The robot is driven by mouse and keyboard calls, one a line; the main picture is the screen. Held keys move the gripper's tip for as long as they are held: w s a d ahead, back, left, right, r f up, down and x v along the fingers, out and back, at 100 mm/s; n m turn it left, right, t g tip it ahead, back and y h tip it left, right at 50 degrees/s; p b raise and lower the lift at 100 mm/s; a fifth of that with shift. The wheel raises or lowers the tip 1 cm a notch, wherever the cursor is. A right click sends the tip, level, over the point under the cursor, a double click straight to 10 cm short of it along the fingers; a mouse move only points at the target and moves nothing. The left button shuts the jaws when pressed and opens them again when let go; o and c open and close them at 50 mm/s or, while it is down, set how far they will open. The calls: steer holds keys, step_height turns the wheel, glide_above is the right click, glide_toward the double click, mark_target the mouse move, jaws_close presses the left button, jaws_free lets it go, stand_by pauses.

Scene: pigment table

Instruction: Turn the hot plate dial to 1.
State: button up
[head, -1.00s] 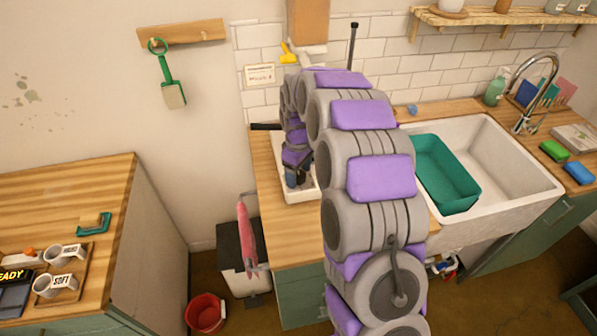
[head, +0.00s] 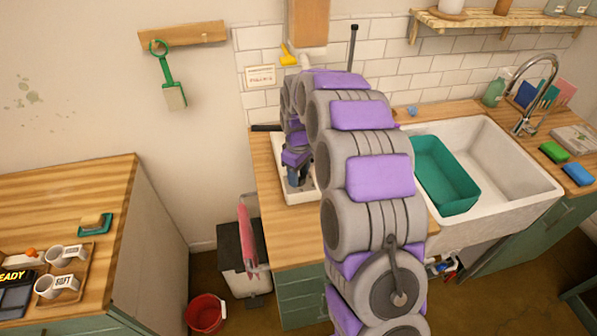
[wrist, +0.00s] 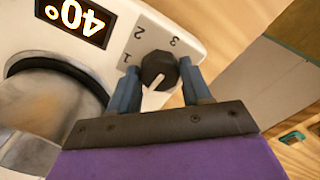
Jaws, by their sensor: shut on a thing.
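The white hot plate (head: 310,194) stands on the wooden counter left of the sink, mostly behind my arm. In the wrist view, its body (wrist: 192,41) carries a black dial (wrist: 159,68) with a white pointer line. The line points down-left in the picture, below the printed 1. The 1, 2 and 3 run around the dial's left and upper side. The display (wrist: 76,18) reads 40°. My gripper (wrist: 157,72) has its blue fingers on either side of the dial, shut on it. In the head view, my gripper (head: 298,178) is low over the hot plate.
A green basin (head: 445,175) sits in the sink (head: 515,190).

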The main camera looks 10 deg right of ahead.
steer(key=m+p, duration=0.4)
steer(key=m, duration=0.1)
steer(key=shift+r+m, duration=0.15)
steer(key=shift+m, duration=0.15)
steer(key=m+p, duration=0.3)
steer(key=m, duration=0.2)
steer(key=shift+m, duration=0.4)
steer(key=o, duration=1)
steer(key=shift+o, duration=0.2)
step_height(320, 180, up, 17)
steer(key=p, duration=0.2)
